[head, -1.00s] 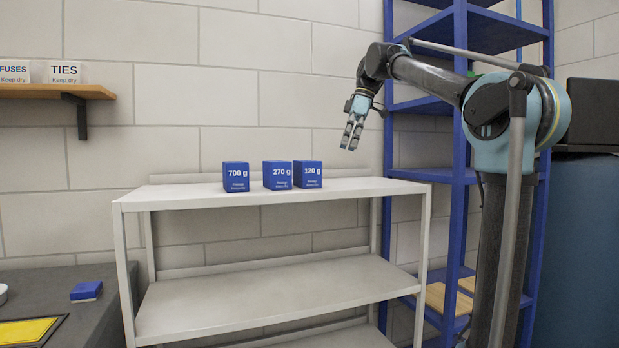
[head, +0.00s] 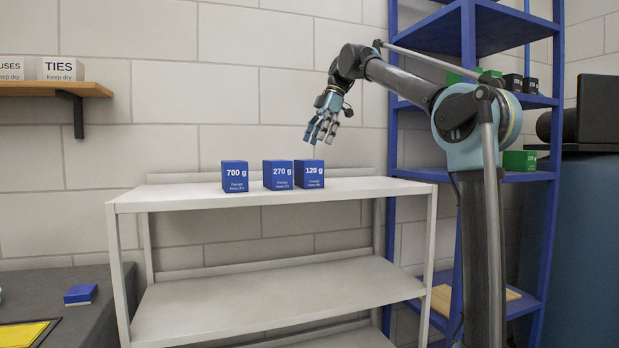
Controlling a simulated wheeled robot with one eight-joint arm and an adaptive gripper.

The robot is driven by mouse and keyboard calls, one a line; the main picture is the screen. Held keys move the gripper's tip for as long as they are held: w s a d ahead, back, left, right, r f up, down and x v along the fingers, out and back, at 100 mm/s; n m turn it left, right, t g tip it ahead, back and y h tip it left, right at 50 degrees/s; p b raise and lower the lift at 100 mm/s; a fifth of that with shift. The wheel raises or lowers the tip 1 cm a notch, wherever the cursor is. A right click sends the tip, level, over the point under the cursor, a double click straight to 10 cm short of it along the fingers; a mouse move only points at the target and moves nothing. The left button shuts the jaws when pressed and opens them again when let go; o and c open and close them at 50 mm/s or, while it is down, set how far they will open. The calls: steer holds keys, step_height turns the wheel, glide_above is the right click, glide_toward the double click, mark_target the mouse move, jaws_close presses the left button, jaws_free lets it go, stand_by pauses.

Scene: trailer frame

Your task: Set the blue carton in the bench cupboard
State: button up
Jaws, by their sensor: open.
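Three blue cartons stand upright on the top shelf of a white rack. The carton marked 700 g (head: 235,177) is at the left, apart from the other two. The carton marked 270 g (head: 278,175) is in the middle, close beside the carton marked 120 g (head: 309,175) at the right. My gripper (head: 318,139) is open and empty, fingers pointing down, just above and a little right of the 120 g carton. It appears not to touch it. I cannot make out a bench cupboard in this view.
The white rack (head: 270,291) has a bare lower shelf. A blue shelf unit (head: 467,200) with green and black boxes stands at the right. A dark bench (head: 45,288) at the left holds a small blue item (head: 80,293) and a yellow panel (head: 24,334).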

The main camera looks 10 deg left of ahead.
mark_target(299, 187)
steer(key=x, duration=1.1)
steer(key=shift+s+f, duration=0.1)
steer(key=shift+f, duration=0.15)
steer(key=c, duration=0.9)
steer(key=shift+c, duration=0.2)
